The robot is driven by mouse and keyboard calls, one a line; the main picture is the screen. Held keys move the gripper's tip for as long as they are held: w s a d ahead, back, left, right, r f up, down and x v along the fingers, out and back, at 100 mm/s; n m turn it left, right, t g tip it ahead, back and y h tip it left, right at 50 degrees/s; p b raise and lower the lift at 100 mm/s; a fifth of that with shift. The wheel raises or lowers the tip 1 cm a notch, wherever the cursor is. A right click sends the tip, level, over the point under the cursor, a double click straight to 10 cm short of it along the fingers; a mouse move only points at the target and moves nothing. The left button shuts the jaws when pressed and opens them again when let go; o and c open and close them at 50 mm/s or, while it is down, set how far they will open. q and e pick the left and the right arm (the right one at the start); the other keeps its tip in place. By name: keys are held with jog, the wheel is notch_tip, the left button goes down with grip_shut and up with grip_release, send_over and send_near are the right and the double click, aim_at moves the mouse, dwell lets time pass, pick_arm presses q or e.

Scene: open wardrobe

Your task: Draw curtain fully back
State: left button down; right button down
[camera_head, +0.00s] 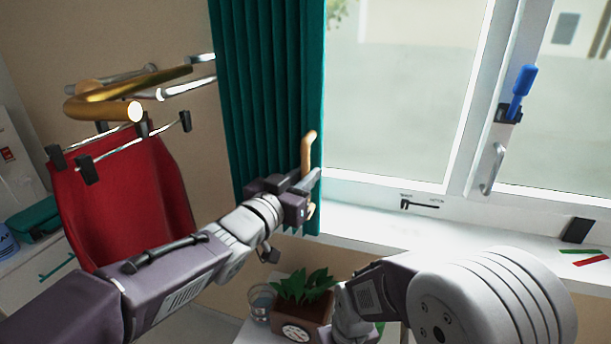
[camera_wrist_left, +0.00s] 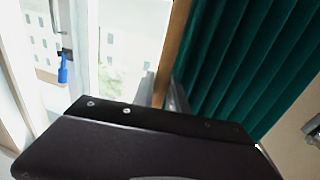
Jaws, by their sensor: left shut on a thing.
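The green pleated curtain (camera_head: 265,85) hangs at the left side of the window, gathered in folds. A light wooden handle (camera_head: 308,148) stands upright at its right edge. My left gripper (camera_head: 311,190) is shut on this handle, low on the curtain. In the left wrist view the wooden handle (camera_wrist_left: 172,50) runs up from between the fingertips, with the curtain (camera_wrist_left: 245,60) to its right. The dark gripper body hides the lower part of that view. My right arm reaches in at the lower right of the head view, but its fingers do not show.
The window (camera_head: 400,90) right of the curtain is uncovered. Its white sill (camera_head: 370,225) runs below. A potted plant (camera_head: 303,290) and a glass (camera_head: 262,302) stand below the sill. A red garment (camera_head: 120,195) on a clip hanger hangs at left.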

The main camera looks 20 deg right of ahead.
pick_arm(q)
jog(key=shift+w+a, duration=0.1)
jog(key=c, duration=1.4)
grip_release()
jog(key=shift+o, duration=0.4)
jog(key=shift+w+a, duration=0.1)
jog(key=shift+a, duration=0.1)
jog(key=shift+s+a, duration=0.15)
jog(key=shift+s, duration=0.2)
jog(key=v, duration=0.8)
jog(key=shift+a, duration=0.2)
